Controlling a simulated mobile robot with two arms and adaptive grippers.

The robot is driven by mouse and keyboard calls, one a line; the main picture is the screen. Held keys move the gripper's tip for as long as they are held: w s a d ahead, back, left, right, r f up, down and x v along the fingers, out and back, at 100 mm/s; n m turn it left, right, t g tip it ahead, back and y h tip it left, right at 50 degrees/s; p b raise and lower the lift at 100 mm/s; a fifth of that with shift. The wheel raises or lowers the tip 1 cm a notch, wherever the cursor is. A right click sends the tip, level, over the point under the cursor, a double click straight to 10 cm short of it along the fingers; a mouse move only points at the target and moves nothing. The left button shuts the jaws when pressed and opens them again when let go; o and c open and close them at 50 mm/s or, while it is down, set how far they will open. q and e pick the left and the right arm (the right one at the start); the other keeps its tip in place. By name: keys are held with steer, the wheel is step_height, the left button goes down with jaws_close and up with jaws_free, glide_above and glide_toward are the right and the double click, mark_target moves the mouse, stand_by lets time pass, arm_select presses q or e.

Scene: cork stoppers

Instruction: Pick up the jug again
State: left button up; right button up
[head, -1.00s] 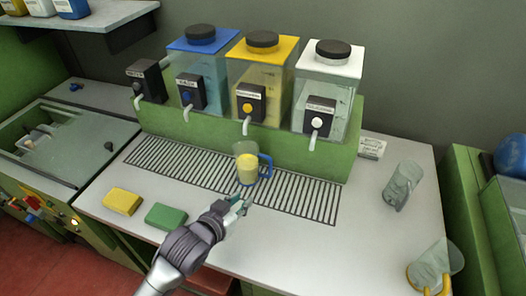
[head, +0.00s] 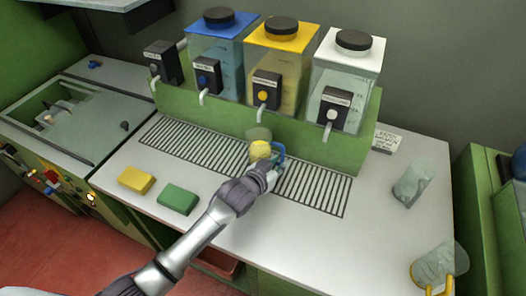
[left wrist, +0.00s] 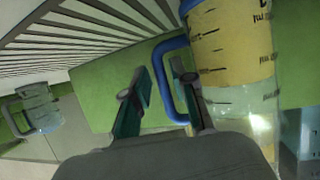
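The jug (head: 261,150) is clear with a blue handle and yellow liquid in it. It stands on the slotted drip grate (head: 190,146) below the yellow-lidded dispenser (head: 268,62). In the left wrist view the jug (left wrist: 232,50) shows at the right, upside down, with measuring marks. My left gripper (head: 274,165) is at the jug's handle side. In the left wrist view the left gripper (left wrist: 169,92) is open, with one finger on each side of the blue handle's bar (left wrist: 161,75). I cannot tell if either finger touches it. My right gripper is not in view.
Blue-lidded (head: 216,52) and white-lidded (head: 342,80) dispensers flank the yellow one; their spouts overhang the grate. A yellow sponge (head: 136,180) and a green sponge (head: 178,199) lie front left. Two clear jugs (head: 411,184) (head: 441,264) stand at the right. The front counter middle is mostly clear.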

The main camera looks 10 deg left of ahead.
arm_select(q)
steer(key=shift+x, duration=1.15)
steer(key=shift+w+d+f, duration=0.15)
steer(key=shift+w, duration=0.1)
steer(key=shift+s, duration=0.1)
steer(key=shift+c, duration=0.5)
jaws_close()
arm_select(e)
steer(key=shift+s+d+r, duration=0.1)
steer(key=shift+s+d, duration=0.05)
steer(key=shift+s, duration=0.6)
